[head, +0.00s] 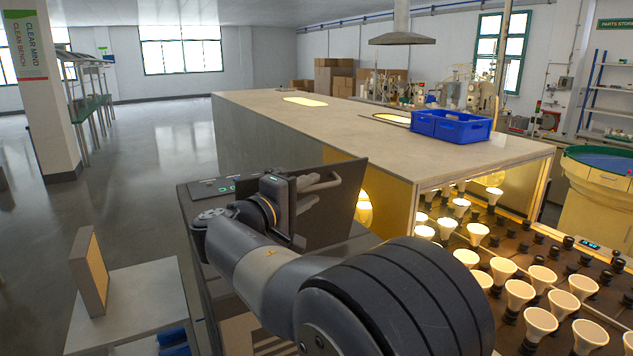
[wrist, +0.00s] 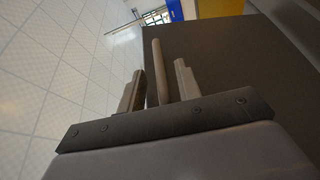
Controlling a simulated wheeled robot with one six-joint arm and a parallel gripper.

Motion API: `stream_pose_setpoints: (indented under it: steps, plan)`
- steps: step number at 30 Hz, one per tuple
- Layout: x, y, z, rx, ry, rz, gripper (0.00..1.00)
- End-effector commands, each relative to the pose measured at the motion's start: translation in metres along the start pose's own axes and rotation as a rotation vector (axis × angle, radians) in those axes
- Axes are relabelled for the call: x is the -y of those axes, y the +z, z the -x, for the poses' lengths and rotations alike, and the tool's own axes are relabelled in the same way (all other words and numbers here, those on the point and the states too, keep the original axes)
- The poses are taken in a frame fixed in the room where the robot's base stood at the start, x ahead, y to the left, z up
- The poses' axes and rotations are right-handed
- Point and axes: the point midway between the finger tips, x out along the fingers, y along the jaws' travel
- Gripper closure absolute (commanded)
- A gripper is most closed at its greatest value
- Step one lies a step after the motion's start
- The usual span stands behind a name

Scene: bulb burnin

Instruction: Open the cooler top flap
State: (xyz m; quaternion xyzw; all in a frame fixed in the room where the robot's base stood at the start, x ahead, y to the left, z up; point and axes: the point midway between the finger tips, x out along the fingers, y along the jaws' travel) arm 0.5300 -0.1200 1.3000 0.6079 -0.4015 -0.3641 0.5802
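A dark flat panel (head: 335,208), which looks like the cooler's top flap, stands steeply tilted at the near end of the long bench. In the wrist view the dark panel (wrist: 240,60) fills the right side. My gripper (head: 318,184) is at the panel's face. In the wrist view my gripper (wrist: 158,88) has its two fingers apart, with a pale slim bar (wrist: 158,65), probably the flap's handle, between them. Narrow gaps show on both sides of the bar. The rest of the cooler is largely hidden by my arm.
The long bench (head: 300,125) stands behind, with a blue crate (head: 452,126) on it. Lit bulbs (head: 504,268) fill a rack at the right. A small table (head: 135,300) with an upright board (head: 90,272) stands at the left. Floor beyond it is clear.

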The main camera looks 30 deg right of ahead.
Motion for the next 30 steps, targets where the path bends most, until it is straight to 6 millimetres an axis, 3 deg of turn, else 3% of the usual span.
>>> stream_pose_setpoints:
  steps: [6, 17, 30]
  plan:
    - [-0.001, 0.0, -0.025, 0.001, 0.0, 0.0, 0.67]
    - [0.0, 0.0, -0.03, -0.001, 0.0, 0.0, 0.67]
    - [0.0, 0.0, -0.03, -0.001, -0.001, 0.0, 1.0]
